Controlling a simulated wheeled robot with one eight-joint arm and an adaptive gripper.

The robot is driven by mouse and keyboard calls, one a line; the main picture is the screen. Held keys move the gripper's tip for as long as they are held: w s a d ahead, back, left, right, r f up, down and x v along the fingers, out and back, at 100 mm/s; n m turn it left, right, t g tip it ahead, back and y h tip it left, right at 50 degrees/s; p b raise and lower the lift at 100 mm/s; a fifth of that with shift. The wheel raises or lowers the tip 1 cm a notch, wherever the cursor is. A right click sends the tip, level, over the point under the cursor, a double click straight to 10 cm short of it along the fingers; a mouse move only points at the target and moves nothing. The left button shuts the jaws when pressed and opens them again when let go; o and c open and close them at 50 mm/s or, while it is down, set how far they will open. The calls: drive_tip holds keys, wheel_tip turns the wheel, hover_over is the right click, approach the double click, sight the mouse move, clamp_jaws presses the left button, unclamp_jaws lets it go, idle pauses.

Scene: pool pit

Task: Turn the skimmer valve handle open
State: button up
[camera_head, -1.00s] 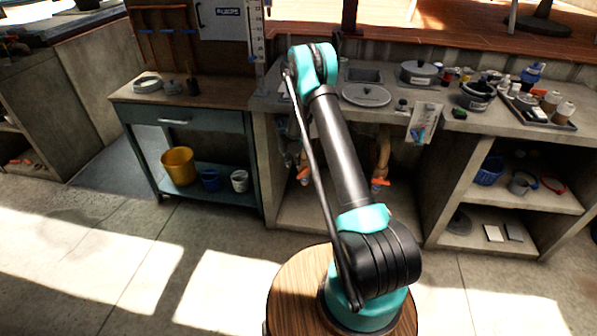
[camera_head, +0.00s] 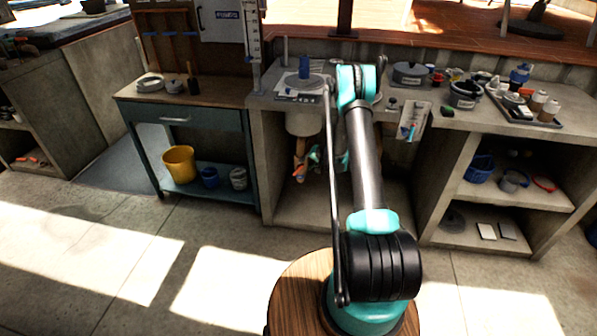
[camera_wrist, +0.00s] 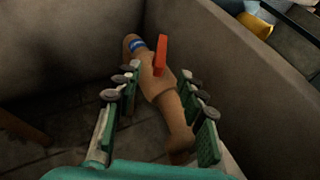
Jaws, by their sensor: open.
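The orange valve handle (camera_wrist: 161,55) stands on a tan pipe (camera_wrist: 173,103) with a blue band in the wrist view. My gripper (camera_wrist: 162,80) is open, with one finger on each side of the pipe and the handle just beyond the fingertips, between them in the picture. I cannot tell whether the fingers touch anything. In the head view the left pipe's orange handle (camera_head: 299,170) shows under the counter, with teal parts of my gripper (camera_head: 317,155) just right of it. My arm hides the space further right.
Concrete walls (camera_wrist: 235,75) enclose the pipe closely. The counter (camera_head: 440,120) above carries pots, bottles and a tray. A yellow bucket (camera_head: 179,164) stands on the lower shelf of the workbench to the left. The floor in front is clear.

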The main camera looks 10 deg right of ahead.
sight(298, 170)
drive_tip(key=x, duration=1)
drive_tip(key=shift+w+a+f, duration=0.1)
drive_tip(key=shift+w+f, duration=0.05)
drive_tip(key=shift+f, duration=0.05)
clamp_jaws()
